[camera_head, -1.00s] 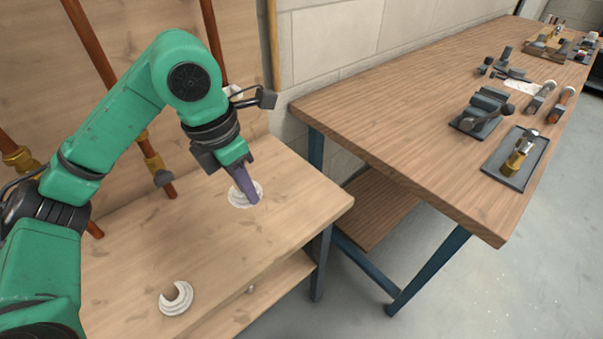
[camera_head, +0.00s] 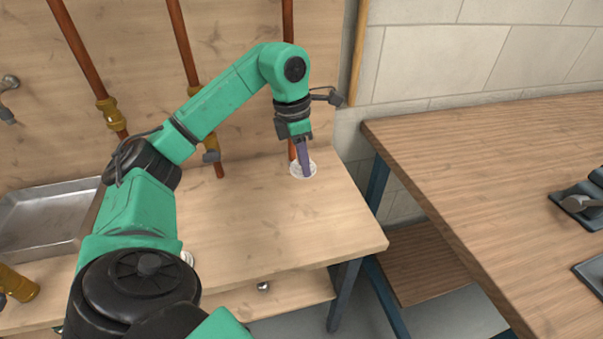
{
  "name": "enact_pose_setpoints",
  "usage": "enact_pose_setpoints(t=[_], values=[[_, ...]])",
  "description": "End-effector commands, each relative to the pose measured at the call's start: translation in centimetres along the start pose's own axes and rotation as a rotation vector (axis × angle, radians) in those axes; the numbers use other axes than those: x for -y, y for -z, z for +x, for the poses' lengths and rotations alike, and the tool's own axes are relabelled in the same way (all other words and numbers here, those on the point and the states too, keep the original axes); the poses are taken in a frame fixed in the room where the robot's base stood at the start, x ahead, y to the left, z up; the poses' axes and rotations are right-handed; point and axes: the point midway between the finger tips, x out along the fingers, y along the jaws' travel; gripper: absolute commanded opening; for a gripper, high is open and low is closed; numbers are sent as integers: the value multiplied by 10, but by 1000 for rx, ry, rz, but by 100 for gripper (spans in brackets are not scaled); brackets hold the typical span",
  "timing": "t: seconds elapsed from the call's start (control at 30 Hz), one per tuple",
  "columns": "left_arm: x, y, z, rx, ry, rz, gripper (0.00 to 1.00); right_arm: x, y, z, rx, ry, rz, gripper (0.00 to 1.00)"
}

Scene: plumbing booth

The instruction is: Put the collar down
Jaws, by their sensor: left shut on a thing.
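My left gripper (camera_head: 306,172) points down over the back right of the wooden bench (camera_head: 270,220). Its purple fingers are shut on a white collar (camera_head: 297,172), a round ring at bench level near the foot of the right copper pipe (camera_head: 288,60). The fingers hide part of the collar, and I cannot tell whether it rests fully on the wood or surrounds the pipe. A second white collar (camera_head: 188,258) shows only as a sliver beside my left arm, which hides the rest. My right gripper is not in view.
A metal sink tray (camera_head: 45,218) and a brass fitting (camera_head: 18,284) are at the left. Two more copper pipes (camera_head: 183,45) stand along the back panel. A larger wooden table (camera_head: 490,180) with tools is at the right. The bench's middle is clear.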

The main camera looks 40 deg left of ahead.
Motion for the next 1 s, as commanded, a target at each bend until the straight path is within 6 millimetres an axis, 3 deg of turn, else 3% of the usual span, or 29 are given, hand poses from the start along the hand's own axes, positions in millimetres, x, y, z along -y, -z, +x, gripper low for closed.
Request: enact_pose_setpoints(t=[0.13, 0.2, 0.37, 0.53, 0.9, 0.93, 1.0], values=[[-29, -1, -4, 2, 2, -3, 0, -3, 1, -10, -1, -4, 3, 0], [-27, 3, 15, -4, 2, 2, 0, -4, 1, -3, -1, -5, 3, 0], [-27, 5, 32, -3, 1, 2, 0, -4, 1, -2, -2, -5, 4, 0], [-28, 10, 63, -4, 2, 1, 0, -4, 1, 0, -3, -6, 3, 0], [-32, 11, 71, 0, 0, 1, 0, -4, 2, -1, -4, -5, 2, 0], [-32, 11, 71, 0, 0, 1, 19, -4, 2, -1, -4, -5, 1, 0], [-32, 10, 71, 0, 0, 1, 46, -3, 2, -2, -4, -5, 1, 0]])
